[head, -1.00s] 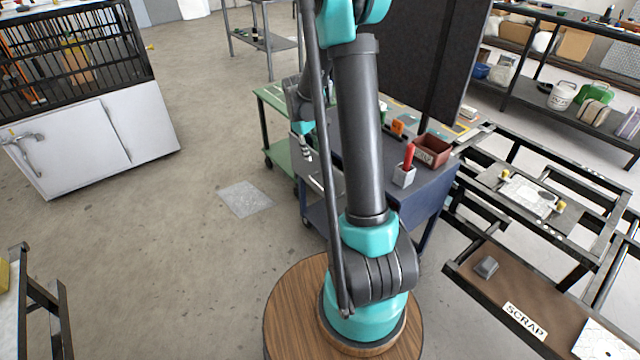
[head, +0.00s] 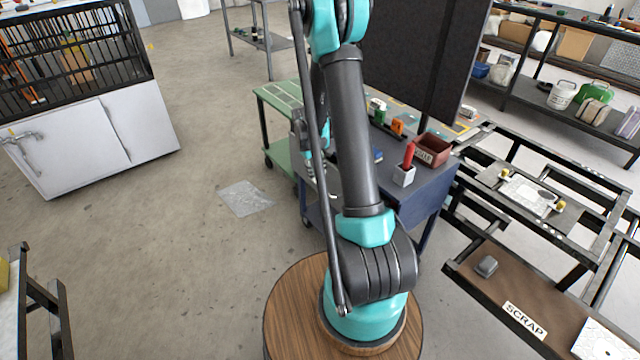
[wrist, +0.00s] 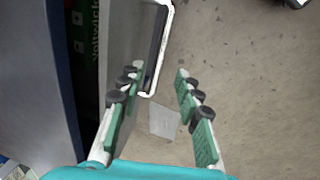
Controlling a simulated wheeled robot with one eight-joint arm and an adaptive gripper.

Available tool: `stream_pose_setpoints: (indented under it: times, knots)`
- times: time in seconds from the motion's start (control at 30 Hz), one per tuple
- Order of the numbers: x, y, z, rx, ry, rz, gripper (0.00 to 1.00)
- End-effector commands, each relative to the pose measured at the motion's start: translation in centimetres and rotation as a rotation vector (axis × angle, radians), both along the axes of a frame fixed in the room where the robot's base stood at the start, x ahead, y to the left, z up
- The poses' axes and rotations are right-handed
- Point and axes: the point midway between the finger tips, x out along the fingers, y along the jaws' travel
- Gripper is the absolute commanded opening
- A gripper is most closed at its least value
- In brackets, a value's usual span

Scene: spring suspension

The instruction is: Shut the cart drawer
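The blue cart (head: 425,190) stands behind my arm in the head view, and my arm hides much of its drawer side. In the wrist view the cart's blue edge (wrist: 42,70) runs down the left. The grey drawer front (wrist: 120,45) stands out from it, with a dark gap and a green box (wrist: 88,35) with lettering showing between them, so the drawer is open.
A red bin (head: 432,150) and a grey holder with a red-handled tool (head: 404,176) sit on the cart. A green table (head: 280,98) and a dark panel (head: 410,60) stand behind it. A scrap rack (head: 500,290) is at right.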

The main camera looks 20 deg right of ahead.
Motion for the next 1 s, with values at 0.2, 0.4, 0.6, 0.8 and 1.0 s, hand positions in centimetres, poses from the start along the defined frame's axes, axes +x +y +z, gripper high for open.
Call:
stream_pose_setpoints:
  times: [0.2,0.4,0.6,0.8,1.0]
  knots:
    - [0.3,-0.7,-3.5,0.000,0.000,-0.001,0.34]
    - [0.4,-1.0,-5.7,0.000,0.000,0.000,0.34]
    - [0.5,-1.2,-6.7,0.000,0.000,0.001,0.34]
    - [0.5,-1.2,-6.9,0.000,0.000,0.001,0.34]
    - [0.5,-1.2,-6.8,0.000,0.000,0.001,0.20]
